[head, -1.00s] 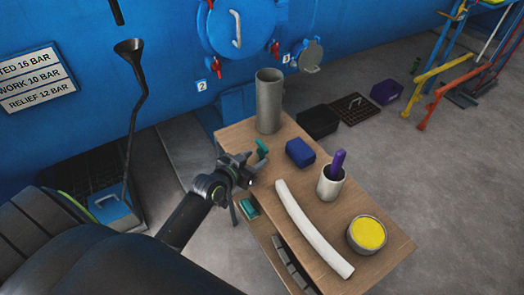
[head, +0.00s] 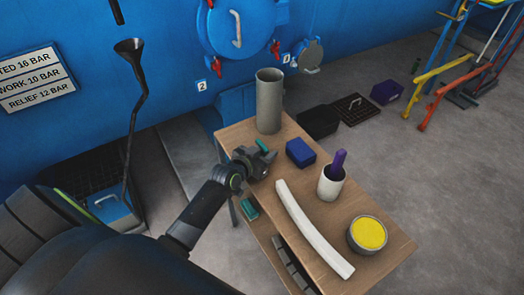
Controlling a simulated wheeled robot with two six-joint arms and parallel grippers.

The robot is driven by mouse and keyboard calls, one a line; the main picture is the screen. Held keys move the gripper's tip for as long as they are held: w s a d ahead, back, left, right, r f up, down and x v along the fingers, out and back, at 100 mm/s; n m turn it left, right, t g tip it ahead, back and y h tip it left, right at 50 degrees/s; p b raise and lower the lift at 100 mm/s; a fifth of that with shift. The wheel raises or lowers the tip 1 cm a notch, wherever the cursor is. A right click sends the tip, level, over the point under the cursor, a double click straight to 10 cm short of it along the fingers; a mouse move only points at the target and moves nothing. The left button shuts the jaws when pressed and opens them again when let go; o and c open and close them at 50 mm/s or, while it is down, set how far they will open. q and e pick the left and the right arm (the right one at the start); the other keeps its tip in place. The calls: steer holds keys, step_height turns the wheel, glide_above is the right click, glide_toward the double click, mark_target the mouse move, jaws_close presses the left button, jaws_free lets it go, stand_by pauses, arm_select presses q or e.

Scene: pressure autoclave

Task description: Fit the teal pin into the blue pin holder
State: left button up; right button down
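The small teal pin (head: 263,145) shows at the tips of my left gripper, on the left part of the wooden table, near the grey cylinder. My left gripper (head: 262,154) reaches over the table from the left. Its fingers look spread apart, with the pin at or just beyond their tips. I cannot tell whether they touch it, and the gripper hides part of it. The dark blue block (head: 301,152), which looks like the pin holder, sits just right of the gripper, apart from it. Its top opening cannot be made out. My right gripper is not in view.
A tall grey cylinder (head: 269,101) stands behind the pin. A white cup (head: 331,184) holding a purple object (head: 339,161), a curved white strip (head: 312,229) and a yellow-filled round tin (head: 368,234) occupy the table (head: 385,260). Another teal item (head: 250,208) lies lower down.

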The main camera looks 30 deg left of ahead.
arm_select(q)
jaws_close()
